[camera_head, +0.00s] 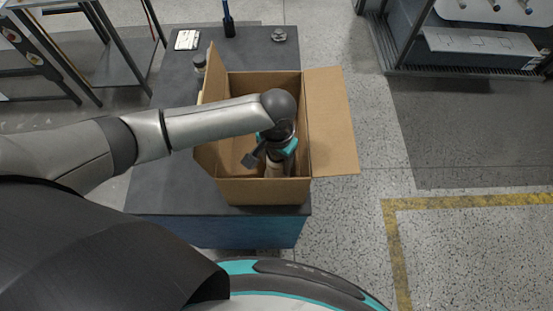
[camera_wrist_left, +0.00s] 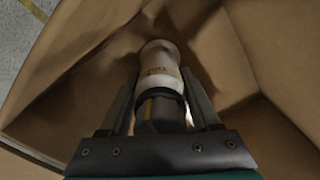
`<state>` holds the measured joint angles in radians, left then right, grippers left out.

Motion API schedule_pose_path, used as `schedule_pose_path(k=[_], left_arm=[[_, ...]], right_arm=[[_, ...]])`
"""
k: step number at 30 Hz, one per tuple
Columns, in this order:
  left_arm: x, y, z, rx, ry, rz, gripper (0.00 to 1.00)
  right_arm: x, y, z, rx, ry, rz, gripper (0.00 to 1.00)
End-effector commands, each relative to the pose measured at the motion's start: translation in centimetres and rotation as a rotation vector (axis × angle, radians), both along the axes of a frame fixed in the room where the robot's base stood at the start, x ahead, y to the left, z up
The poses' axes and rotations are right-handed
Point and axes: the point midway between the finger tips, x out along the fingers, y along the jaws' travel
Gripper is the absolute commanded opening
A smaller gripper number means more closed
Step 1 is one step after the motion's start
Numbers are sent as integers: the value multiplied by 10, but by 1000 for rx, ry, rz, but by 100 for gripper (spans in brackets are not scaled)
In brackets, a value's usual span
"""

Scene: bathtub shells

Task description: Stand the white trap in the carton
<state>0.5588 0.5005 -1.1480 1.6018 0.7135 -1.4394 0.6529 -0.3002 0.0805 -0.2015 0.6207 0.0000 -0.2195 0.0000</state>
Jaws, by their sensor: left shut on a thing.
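The carton (camera_head: 262,190) stands open on the dark table, its flaps folded outward. My left gripper (camera_head: 270,158) reaches down into it from above, near its right side. In the left wrist view, my left gripper (camera_wrist_left: 160,95) is shut on the white trap (camera_wrist_left: 160,62). The trap has a pale, rounded end with small print and a dark collar between the fingers. My right gripper is not in view.
The table (camera_head: 165,150) also holds a white card (camera_head: 187,39), a dark blue upright item (camera_head: 228,22), a small grey item (camera_head: 278,35) and a small jar (camera_head: 200,61) beside the carton. The right flap (camera_head: 332,120) overhangs the floor. A grey rack stands at upper right.

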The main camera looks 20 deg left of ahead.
Motion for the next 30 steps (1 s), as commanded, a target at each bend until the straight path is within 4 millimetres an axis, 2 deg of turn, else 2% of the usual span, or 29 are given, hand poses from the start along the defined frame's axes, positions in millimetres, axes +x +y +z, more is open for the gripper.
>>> schedule_pose_path(k=[4,5,12,20,23,26,30], left_arm=[[0,-1,-3,-1,-1,1,0],[0,0,-3,-1,-1,1,66],[0,0,-3,0,0,1,93],[0,0,-2,0,-1,1,93],[1,0,4,1,-1,1,93],[1,0,19,-1,-3,2,93],[2,0,49,-3,-4,0,93]], right_arm=[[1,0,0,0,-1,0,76],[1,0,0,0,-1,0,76],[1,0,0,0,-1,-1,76],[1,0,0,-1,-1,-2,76],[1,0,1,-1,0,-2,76],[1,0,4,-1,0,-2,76],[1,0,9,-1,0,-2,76]])
